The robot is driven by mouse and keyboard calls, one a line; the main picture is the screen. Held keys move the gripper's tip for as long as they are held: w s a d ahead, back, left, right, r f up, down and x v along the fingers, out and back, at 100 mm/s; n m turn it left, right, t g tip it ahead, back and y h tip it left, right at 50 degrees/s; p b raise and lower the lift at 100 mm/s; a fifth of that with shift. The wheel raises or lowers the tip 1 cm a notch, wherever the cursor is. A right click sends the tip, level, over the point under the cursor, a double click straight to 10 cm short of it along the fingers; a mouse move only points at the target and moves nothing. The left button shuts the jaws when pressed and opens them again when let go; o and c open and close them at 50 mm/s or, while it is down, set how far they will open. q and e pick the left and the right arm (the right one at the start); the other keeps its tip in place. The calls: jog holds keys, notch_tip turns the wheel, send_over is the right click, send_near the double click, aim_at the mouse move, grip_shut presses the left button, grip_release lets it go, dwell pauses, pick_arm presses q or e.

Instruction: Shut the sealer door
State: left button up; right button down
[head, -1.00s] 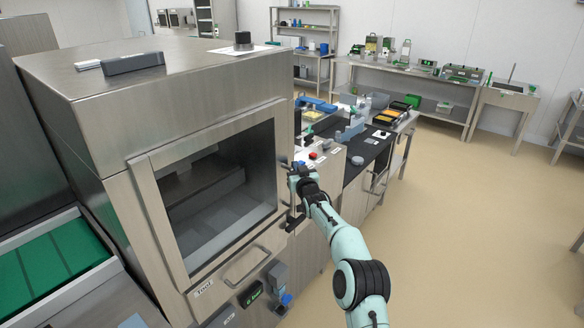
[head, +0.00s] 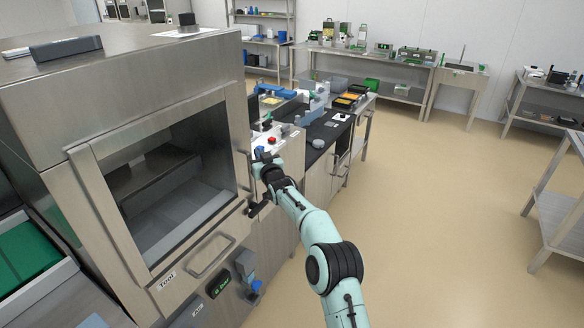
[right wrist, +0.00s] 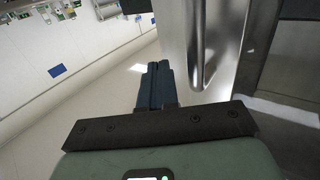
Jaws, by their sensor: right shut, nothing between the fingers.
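The sealer (head: 38,130) is the large stainless steel machine at the left of the head view. Its door (head: 84,172) is a steel frame around a dark window, with trays of dark interior showing through. I cannot tell how far the door stands from its frame. My right gripper (head: 262,168) is at the door's right side, beside the upright handle. In the right wrist view its dark fingers (right wrist: 158,87) are together and empty, just left of a shiny metal bar (right wrist: 196,45), with no clear contact. My left gripper is not in view.
A dark-topped counter (head: 325,132) with several items stands behind my right arm. A bench (head: 375,62) runs along the back wall. The floor (head: 440,210) at right is open.

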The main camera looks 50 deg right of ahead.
pick_arm(q)
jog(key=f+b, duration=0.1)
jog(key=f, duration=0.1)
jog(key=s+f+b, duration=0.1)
jog(key=b, duration=0.1)
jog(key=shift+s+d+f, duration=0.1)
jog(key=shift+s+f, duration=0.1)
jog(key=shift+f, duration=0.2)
pick_arm(e)
jog(key=s+d, duration=0.2)
jog(key=s, duration=0.8)
jog(key=shift+d, duration=0.35)
jog(key=shift+s+r, duration=0.1)
jog(key=shift+r, duration=0.05)
